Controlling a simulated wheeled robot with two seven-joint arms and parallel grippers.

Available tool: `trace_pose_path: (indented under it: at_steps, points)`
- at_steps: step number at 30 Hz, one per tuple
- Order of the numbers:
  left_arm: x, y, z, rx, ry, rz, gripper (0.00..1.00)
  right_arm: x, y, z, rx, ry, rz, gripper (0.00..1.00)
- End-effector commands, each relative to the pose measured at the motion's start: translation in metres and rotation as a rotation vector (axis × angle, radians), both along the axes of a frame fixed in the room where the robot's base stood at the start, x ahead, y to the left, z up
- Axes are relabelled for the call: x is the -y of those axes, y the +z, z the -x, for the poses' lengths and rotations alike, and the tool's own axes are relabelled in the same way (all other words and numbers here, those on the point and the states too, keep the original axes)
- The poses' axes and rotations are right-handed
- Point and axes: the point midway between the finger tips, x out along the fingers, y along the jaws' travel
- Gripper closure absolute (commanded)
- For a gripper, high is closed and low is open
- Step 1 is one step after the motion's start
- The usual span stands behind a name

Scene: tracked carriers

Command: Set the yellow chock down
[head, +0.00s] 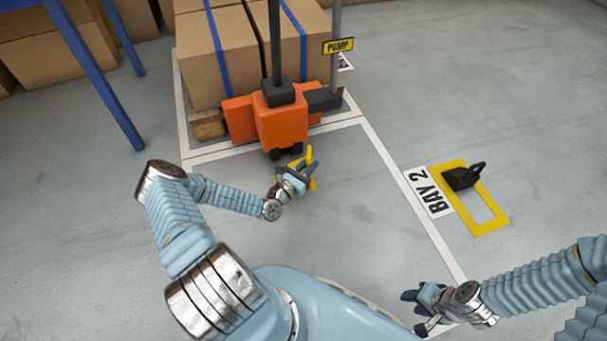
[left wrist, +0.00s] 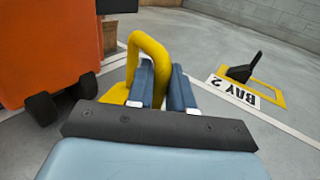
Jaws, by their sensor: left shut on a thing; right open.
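The yellow chock (head: 311,182) is in my left gripper (head: 297,176), in front of the orange pump truck (head: 281,122). In the left wrist view its bent yellow handle (left wrist: 149,50) rises between the two blue fingers of my left gripper (left wrist: 163,88), which are shut on it. Its yellow body (left wrist: 116,94) shows to the left of the fingers. I cannot tell whether the chock touches the floor. My right gripper (head: 425,306) is open and empty at the bottom right of the head view, near the white floor line.
A black chock (head: 464,177) with a handle sits at the far end of a yellow floor frame (head: 487,227) beside the BAY 2 label (head: 428,192). Cartons (head: 195,62) on a pallet (head: 208,124) stand behind the truck. Blue rack posts (head: 93,70) are at left. Floor between truck and frame is clear.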

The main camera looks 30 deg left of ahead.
Motion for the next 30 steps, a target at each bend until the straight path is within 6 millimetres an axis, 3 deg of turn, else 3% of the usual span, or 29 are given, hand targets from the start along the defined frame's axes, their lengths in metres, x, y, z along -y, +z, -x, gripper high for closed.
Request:
trace_pose_path:
  at_steps: [1,6,14,20,30]
  points:
    - [-0.004,-0.014,-0.004,0.000,0.001,-0.001,1.00,0.000,-0.009,0.000,-0.001,0.000,-0.001,0.57]
    - [-0.021,-0.039,-0.017,0.001,0.001,-0.001,1.00,-0.002,-0.021,0.001,-0.004,0.003,-0.005,0.57]
    - [-0.032,-0.054,-0.027,0.001,-0.001,0.001,1.00,-0.003,-0.029,0.001,-0.006,0.005,-0.008,0.57]
    - [-0.034,-0.085,-0.028,-0.001,-0.001,0.002,1.00,-0.003,-0.045,0.001,-0.004,0.004,-0.009,0.57]
    - [-0.034,-0.087,-0.028,0.000,-0.002,0.001,1.00,-0.003,-0.045,0.001,-0.004,0.004,-0.008,0.57]
